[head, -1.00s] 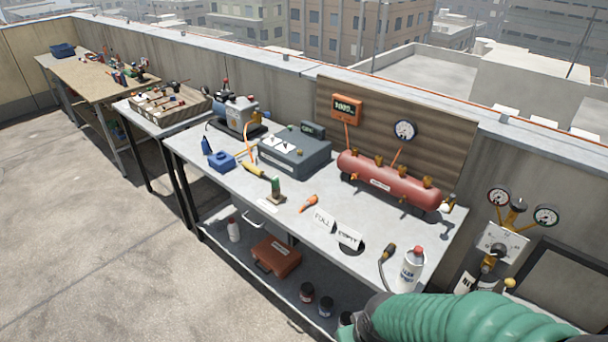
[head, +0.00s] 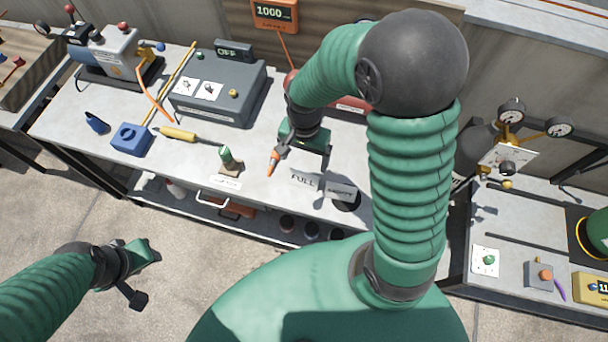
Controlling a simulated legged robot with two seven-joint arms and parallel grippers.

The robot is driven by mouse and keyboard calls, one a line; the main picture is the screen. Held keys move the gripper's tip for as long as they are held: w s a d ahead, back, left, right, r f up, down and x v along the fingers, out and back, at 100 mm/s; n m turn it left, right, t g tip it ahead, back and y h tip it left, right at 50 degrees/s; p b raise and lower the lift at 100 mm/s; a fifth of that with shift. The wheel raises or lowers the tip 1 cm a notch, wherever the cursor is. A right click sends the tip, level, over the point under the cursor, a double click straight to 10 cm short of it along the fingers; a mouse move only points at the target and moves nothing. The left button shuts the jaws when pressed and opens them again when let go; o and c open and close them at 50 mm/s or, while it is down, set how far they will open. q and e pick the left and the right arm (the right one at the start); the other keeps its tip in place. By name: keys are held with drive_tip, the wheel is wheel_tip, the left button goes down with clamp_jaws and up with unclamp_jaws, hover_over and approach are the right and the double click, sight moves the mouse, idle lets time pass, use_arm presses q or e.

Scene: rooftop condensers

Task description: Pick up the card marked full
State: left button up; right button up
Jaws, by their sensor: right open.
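The white card marked FULL (head: 303,181) stands near the front edge of the grey worktable. My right gripper (head: 304,156) is open and empty, over the table just behind the FULL card in the picture. I cannot tell its height above the table. My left gripper (head: 146,273) is at the lower left, in front of the table over the floor, with its fingers apart and nothing between them.
An orange-tipped tool (head: 273,162) lies close left of the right gripper. A small green-topped item (head: 229,158), a yellow-handled tool (head: 178,133) and a blue block (head: 132,138) are farther left. A grey box (head: 217,90) stands behind. My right arm largely hides the red tank.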

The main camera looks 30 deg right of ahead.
sight(305, 174)
wheel_tip(305, 174, down, 10)
drive_tip(key=shift+w+d+r, duration=0.1)
drive_tip(key=shift+c, duration=0.2)
drive_tip(key=c, duration=1)
